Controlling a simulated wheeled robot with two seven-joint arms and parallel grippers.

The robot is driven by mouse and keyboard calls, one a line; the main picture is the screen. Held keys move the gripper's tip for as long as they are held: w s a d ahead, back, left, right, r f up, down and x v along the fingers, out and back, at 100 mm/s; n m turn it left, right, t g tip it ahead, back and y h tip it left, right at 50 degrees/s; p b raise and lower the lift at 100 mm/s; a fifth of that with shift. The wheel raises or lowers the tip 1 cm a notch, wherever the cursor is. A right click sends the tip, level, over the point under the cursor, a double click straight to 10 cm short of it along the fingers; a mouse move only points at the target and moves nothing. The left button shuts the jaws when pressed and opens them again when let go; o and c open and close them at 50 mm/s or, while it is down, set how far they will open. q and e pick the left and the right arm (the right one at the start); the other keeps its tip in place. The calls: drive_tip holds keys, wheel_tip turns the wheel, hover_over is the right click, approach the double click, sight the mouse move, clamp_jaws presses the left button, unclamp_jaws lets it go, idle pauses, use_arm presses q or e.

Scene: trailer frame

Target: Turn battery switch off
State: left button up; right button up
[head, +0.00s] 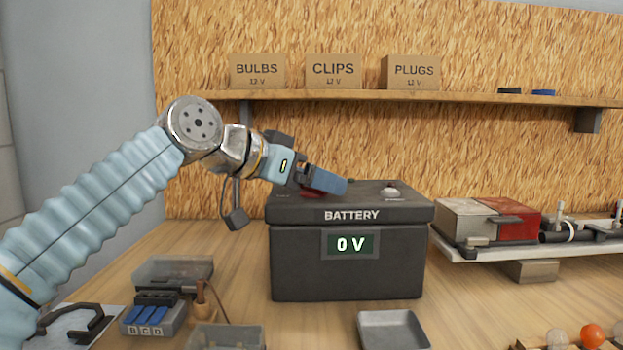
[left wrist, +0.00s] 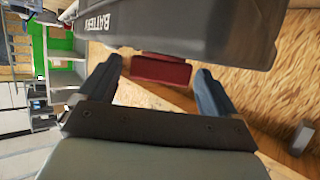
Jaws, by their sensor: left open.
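The dark grey battery box (head: 345,270) stands on the bench, with BATTERY on its lid edge and a green display (head: 350,244) reading 0 V. My left gripper (head: 326,186) is over the left part of the lid. A red switch handle (head: 313,194) shows partly there, mostly hidden by the gripper. In the left wrist view, my left gripper (left wrist: 158,76) is open, with the red handle (left wrist: 162,69) between and just past its blue fingertips. I cannot tell whether a finger touches it. The battery's dark lid (left wrist: 200,25) fills the top of that view. My right gripper is not in view.
A shelf (head: 440,98) with cardboard boxes (head: 333,71) runs along the back wall. A white platform (head: 520,247) with a grey and red part stands right of the battery. Small bins (head: 172,270) and a metal tray (head: 392,330) lie on the bench in front.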

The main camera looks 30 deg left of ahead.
use_arm(q)
drive_tip(key=shift+w+f, duration=0.1)
drive_tip(key=shift+w, duration=0.05)
drive_tip(key=shift+c, duration=0.4)
drive_tip(key=c, duration=0.9)
